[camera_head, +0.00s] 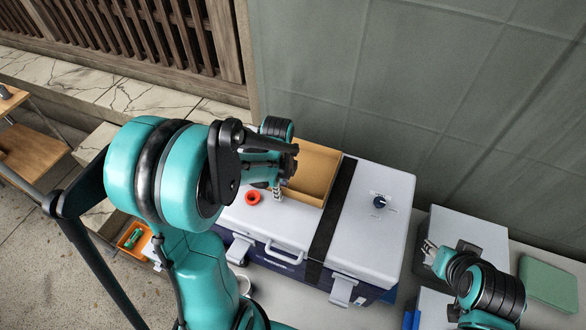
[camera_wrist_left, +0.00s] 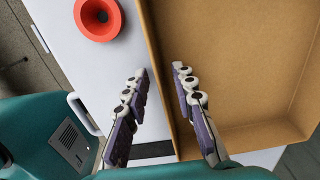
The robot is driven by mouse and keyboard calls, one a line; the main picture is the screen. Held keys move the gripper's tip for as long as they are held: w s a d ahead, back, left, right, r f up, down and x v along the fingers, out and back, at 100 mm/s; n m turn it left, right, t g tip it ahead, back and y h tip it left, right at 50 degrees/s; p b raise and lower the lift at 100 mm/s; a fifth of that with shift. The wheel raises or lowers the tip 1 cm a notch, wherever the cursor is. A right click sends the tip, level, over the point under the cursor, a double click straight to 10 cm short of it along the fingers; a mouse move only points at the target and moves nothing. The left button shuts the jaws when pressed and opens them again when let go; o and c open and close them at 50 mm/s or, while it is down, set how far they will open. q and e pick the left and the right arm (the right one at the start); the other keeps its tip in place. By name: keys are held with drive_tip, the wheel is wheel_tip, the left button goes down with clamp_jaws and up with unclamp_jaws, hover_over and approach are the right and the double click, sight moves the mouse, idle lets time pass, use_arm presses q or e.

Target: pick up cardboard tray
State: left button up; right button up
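The brown cardboard tray (camera_head: 314,172) sits on the white lid of a large cooler box, beside a black strap. It looks empty where I can see it; my left arm hides its left part in the head view. My left gripper (camera_head: 279,190) is at the tray's near left side. In the left wrist view the left gripper (camera_wrist_left: 159,69) is open, its two fingers apart on either side of the tray wall (camera_wrist_left: 158,82), with a gap between them. My right gripper (camera_head: 428,251) is at the right, away from the tray; its finger opening is unclear.
The cooler box (camera_head: 372,228) has a dark knob (camera_head: 379,202) on its lid. A red round cup-like piece (camera_head: 252,198) lies on the lid left of the tray. A grey box (camera_head: 470,232) and a green box (camera_head: 549,284) stand at the right. A wall is behind.

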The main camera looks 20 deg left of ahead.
use_arm(q)
clamp_jaws()
